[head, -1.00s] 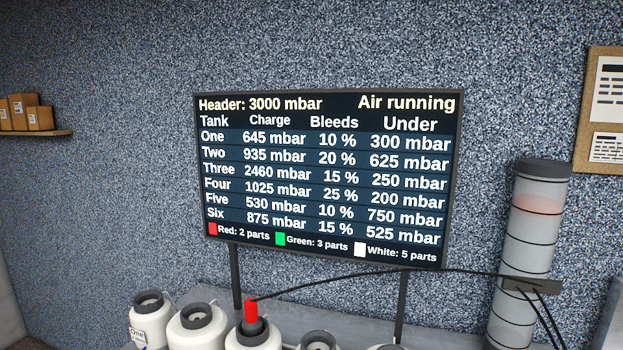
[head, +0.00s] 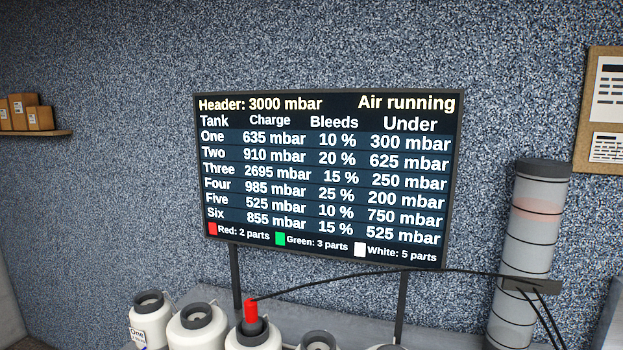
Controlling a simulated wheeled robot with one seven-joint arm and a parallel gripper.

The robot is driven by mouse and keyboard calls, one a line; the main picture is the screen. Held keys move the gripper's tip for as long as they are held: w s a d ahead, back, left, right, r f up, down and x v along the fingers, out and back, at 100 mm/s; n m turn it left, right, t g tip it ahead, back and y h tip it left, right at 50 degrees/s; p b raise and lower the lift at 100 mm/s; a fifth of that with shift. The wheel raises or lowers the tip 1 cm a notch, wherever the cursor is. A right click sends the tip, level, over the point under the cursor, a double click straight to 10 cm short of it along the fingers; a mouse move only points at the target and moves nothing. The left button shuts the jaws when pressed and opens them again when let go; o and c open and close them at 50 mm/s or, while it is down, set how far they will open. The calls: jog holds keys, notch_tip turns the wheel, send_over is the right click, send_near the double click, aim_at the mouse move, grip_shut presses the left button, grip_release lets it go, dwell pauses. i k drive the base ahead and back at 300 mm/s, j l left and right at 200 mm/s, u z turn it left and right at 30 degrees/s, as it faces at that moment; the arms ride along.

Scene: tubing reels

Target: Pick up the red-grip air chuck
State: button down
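The red-grip air chuck (head: 251,311) stands upright in the dark neck of the third white tank (head: 254,341) from the left. A thin black hose (head: 350,274) runs from it to a bracket on the clear column at the right. The lower end of the chuck is hidden in the neck. The display (head: 328,178) reads header 3000 mbar and air running, with tank Three at 2695 mbar and the other tanks lower. My gripper is not in view.
Several white tanks stand in a row at the bottom edge, the leftmost (head: 150,318) labelled One. The banded clear column (head: 530,240) stands at the right. A shelf with boxes (head: 38,117) and a notice board (head: 580,110) hang on the wall.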

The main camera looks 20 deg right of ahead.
aim_at(252, 326)
jog(key=i+j+u, duration=0.35)
jog(key=i+j, duration=0.6)
jog(key=j, duration=0.1)
